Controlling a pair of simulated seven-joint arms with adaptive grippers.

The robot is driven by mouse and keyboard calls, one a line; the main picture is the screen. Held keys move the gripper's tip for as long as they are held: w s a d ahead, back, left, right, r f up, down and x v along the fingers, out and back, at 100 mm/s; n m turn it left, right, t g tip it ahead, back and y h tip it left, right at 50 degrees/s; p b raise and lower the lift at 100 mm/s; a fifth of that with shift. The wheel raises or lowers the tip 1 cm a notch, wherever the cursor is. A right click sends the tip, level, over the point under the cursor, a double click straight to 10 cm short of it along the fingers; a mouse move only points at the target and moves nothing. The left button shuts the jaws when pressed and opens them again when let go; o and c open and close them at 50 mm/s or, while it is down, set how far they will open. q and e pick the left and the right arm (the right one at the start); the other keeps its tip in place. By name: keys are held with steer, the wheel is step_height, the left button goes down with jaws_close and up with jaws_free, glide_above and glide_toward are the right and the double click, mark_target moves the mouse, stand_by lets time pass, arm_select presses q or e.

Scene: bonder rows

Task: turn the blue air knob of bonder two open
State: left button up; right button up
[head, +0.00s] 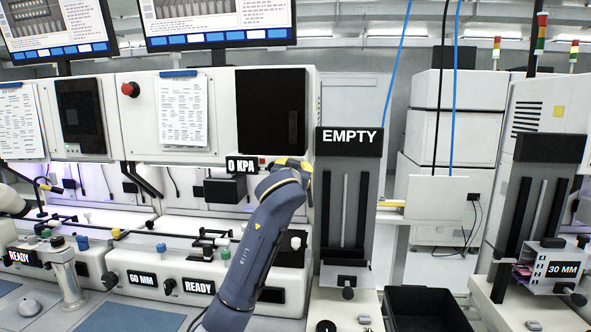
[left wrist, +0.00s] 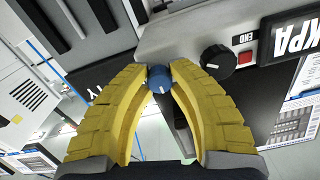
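The blue air knob (left wrist: 160,79) shows in the left wrist view, with a small pale mark on its face. It sits at the edge of the light grey housing beside the 0 KPA sign (head: 242,165), seen upside down in the wrist view (left wrist: 296,38). My left gripper (left wrist: 160,73) has its yellow fingertips on both sides of the knob, seemingly touching it. In the head view my left gripper (head: 291,166) is at the right end of the bonder, and it hides the knob. My right gripper is not in view.
A black knob (left wrist: 217,58) and a red button (left wrist: 246,57) are close beside the blue knob. A tower marked EMPTY (head: 349,190) stands just right of my gripper. READY (head: 200,286) and 60 MM (head: 142,279) signs are on the bonder's front. A black bin (head: 425,310) stands lower right.

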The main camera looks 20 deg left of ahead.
arm_select(q)
jaws_close()
steer(key=shift+r+m, duration=0.1)
steer(key=shift+m, duration=0.2)
steer(key=m, duration=0.8)
steer(key=shift+m, duration=0.3)
steer(key=m, duration=0.5)
steer(key=shift+d, duration=0.15)
steer(key=shift+m, duration=1.8)
steer(key=shift+d+f, duration=0.1)
steer(key=shift+f, duration=0.15)
